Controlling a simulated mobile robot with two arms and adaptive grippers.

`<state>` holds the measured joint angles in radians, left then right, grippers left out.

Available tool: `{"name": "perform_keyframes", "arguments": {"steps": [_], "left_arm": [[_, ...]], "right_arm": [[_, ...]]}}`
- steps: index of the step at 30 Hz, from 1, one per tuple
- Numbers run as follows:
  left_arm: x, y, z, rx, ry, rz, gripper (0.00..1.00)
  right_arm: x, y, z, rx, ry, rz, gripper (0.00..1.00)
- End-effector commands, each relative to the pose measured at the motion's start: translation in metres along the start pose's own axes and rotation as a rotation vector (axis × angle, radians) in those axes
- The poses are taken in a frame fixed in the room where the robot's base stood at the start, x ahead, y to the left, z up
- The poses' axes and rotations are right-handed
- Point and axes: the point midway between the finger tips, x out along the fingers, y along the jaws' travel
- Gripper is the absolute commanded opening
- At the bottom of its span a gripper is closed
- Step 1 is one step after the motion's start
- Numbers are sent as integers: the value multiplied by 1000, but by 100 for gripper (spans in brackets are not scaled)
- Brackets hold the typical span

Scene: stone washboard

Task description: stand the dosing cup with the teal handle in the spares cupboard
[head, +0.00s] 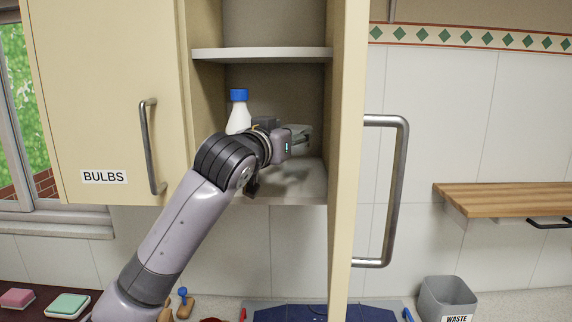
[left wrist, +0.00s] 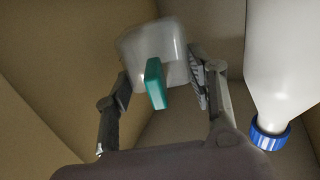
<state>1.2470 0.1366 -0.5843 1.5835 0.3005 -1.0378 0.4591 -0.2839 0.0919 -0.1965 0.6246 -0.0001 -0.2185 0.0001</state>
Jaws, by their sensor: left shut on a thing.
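The dosing cup (left wrist: 155,55), translucent with a teal handle (left wrist: 155,84), sits between the two fingers of my left gripper (left wrist: 160,88) in the left wrist view. The fingers are shut on it. In the head view my left gripper (head: 298,138) reaches inside an open cupboard, in its lower compartment, above the cupboard floor (head: 306,182). The cup is hard to make out there, and I cannot tell whether it touches the floor. No label shows on this open cupboard. My right gripper is not in view.
A white bottle with a blue cap (head: 238,112) stands in the compartment, just left of my gripper; it is close in the left wrist view (left wrist: 285,60). A shelf (head: 262,55) is above. The open door (head: 347,160) is at right. The BULBS door (head: 105,100) is shut.

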Motion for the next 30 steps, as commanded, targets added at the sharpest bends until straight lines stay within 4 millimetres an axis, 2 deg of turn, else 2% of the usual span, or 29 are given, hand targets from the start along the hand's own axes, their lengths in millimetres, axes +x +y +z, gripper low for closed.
{"name": "perform_keyframes", "arguments": {"steps": [1,7,11,15,21,28,29,30], "left_arm": [[0,-1,7,1,-2,-1,37],[0,0,30,1,0,-1,37],[0,0,47,0,-2,0,37],[0,0,66,0,-1,-1,37],[0,0,72,0,3,0,37],[0,0,76,0,2,0,37],[0,0,74,0,3,0,53],[0,0,74,0,2,0,55]], "right_arm": [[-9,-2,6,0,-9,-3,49],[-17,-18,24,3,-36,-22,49],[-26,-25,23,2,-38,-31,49],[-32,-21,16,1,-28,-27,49],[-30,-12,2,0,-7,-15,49],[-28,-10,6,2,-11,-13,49],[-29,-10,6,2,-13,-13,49],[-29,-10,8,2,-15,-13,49]]}}
